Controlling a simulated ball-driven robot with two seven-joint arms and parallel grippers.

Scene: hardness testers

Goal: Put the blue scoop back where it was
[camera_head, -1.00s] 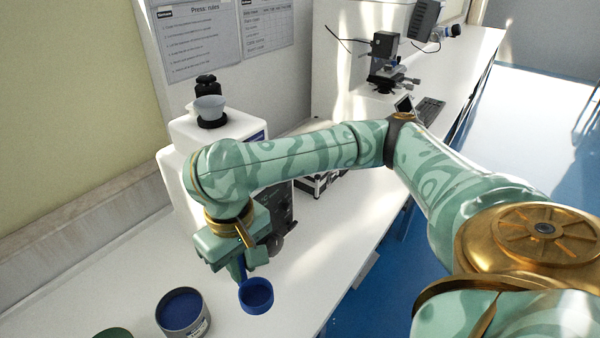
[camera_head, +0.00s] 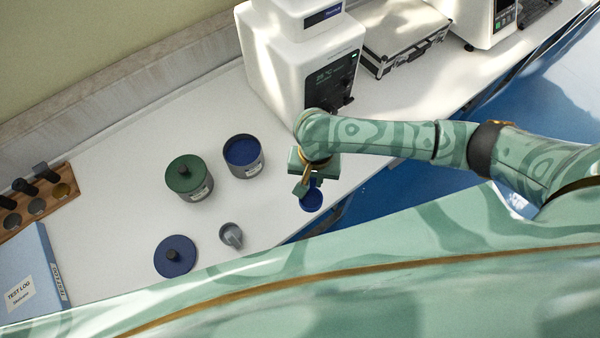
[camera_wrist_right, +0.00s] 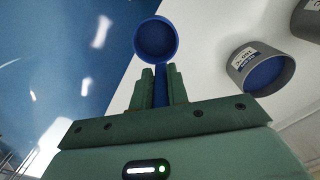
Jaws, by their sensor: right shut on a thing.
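The blue scoop (camera_head: 313,198) is held by my right gripper (camera_head: 303,186), over the front edge of the white counter. In the right wrist view the scoop's round cup (camera_wrist_right: 155,40) points away from the gripper, and its handle is clamped between the two fingers (camera_wrist_right: 160,88). The cup's inside looks blue; I cannot tell if it holds anything. An open grey tin with blue contents (camera_head: 244,156) stands to the left of the gripper; it also shows in the right wrist view (camera_wrist_right: 262,70). A blue lid with a dark knob (camera_head: 176,256) lies on the counter. My left gripper is out of view.
A tin with a green lid (camera_head: 189,178) stands beside the open tin. A small grey scoop-like item (camera_head: 231,236) lies near the front edge. A wooden rack (camera_head: 62,190) and blue log binder (camera_head: 35,270) are at left. A white machine (camera_head: 300,55) stands behind.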

